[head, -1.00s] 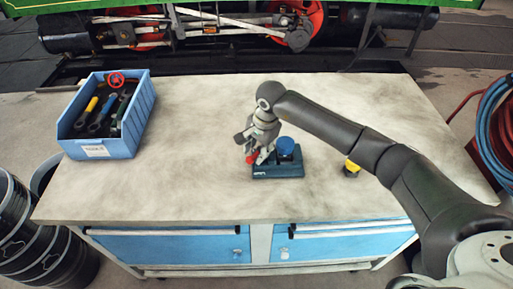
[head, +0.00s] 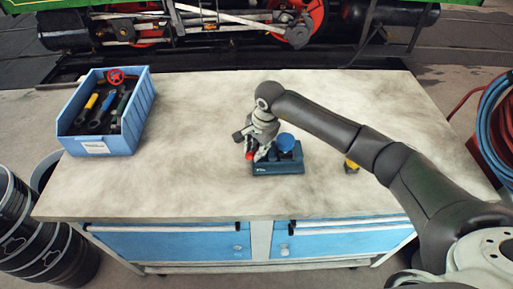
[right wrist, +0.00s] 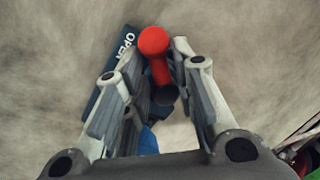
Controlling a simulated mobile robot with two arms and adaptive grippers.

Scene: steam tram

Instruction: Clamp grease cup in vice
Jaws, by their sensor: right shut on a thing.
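The vice has a dark blue base (head: 290,168) on the bench, with a red-tipped handle (head: 249,155) at its left. The grease cup, with a round blue top (head: 285,142), is upright at the vice's right part; whether jaws grip it is hidden. My right gripper (head: 256,153) is shut on the handle. In the right wrist view the red handle (right wrist: 157,55) lies between the fingers of my right gripper (right wrist: 160,75), and the base (right wrist: 112,75) reads "OPEN". A bit of blue (right wrist: 148,138), perhaps the cup, shows below. My left gripper is out of view.
A blue bin (head: 108,145) of tools, with a red wheel (head: 116,76), stands at the bench's left. A small black and yellow object (head: 351,166) lies right of the vice, beside my arm. The bench top (head: 180,180) between bin and vice is clear.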

